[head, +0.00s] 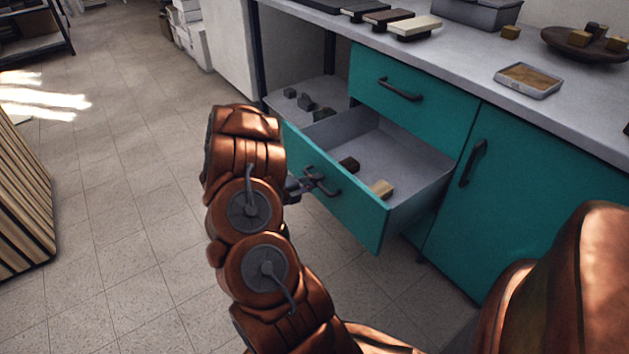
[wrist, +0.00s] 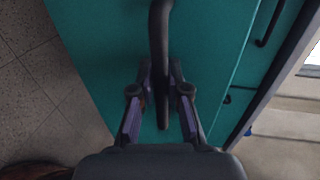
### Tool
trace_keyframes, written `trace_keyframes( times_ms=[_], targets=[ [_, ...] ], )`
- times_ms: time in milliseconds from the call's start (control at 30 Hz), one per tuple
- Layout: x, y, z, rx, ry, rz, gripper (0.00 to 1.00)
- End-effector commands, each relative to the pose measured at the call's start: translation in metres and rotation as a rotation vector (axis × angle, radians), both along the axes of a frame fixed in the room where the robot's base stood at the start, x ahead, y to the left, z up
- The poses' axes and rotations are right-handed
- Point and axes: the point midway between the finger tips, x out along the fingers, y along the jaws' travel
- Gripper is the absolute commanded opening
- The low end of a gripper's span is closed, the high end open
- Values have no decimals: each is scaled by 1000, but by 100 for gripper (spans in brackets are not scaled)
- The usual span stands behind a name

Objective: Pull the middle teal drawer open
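The teal drawer below the top drawer (head: 355,205) stands well out from the cabinet, its grey inside showing. A dark block (head: 349,164) and a tan block (head: 382,188) lie in it. Its dark bar handle (head: 329,186) is on the teal front, and it also shows in the wrist view (wrist: 160,30). My gripper (head: 308,183) is at this handle. In the wrist view, the fingers of my gripper (wrist: 161,72) are closed in on both sides of the bar. My copper arm hides the left end of the drawer front in the head view.
A closed teal drawer (head: 410,100) is above, and a closed teal door (head: 495,190) is at right. An open shelf bay (head: 300,90) holds small blocks. The grey counter (head: 470,65) bears trays and a bowl. Tiled floor (head: 130,200) lies clear at left, beside a slatted wooden thing (head: 22,210).

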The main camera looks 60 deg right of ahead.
Motion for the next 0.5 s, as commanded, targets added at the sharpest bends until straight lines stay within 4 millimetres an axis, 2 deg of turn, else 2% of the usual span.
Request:
trace_keyframes(
  times_ms=[33,200,500],
  targets=[
    [0,0,-1,1,1,-1,21],
    [0,0,0,0,0,1,39],
    [1,0,0,-1,0,3,39]
  ],
)
